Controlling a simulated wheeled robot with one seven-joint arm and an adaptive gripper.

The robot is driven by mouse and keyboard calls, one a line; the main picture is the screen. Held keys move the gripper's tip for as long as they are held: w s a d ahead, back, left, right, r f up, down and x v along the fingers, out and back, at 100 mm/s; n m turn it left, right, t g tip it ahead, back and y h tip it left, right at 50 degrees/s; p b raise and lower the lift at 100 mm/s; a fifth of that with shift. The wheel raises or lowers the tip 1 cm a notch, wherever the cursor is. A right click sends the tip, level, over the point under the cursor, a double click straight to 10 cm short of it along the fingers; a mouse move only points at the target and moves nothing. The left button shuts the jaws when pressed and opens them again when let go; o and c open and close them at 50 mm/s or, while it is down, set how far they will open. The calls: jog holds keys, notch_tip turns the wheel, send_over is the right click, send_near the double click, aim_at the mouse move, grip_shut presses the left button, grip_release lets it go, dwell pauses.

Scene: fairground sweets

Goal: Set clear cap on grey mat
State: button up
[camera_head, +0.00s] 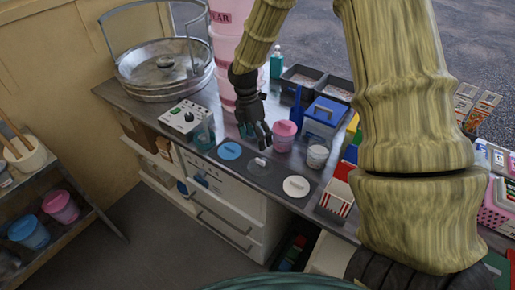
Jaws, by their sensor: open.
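A small pale, see-through piece, which looks like the clear cap (260,161), lies on a dark grey mat (266,178) near the front edge of the counter. It sits between a blue disc (230,151) and a white disc (296,187). My gripper (257,139) is open just behind and above the cap, fingers pointing down. The fingers appear empty and apart from the cap. The cap is too small here to tell its exact shape or tilt.
A pink tub (284,137) and a white cup (317,156) stand close right of my gripper. A control box (184,118) and a teal cup (204,135) are to the left. A blue box (323,116) and a striped carton (337,199) stand further right.

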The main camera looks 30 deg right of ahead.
jog(key=shift+v, duration=1.35)
jog(key=shift+a, duration=0.1)
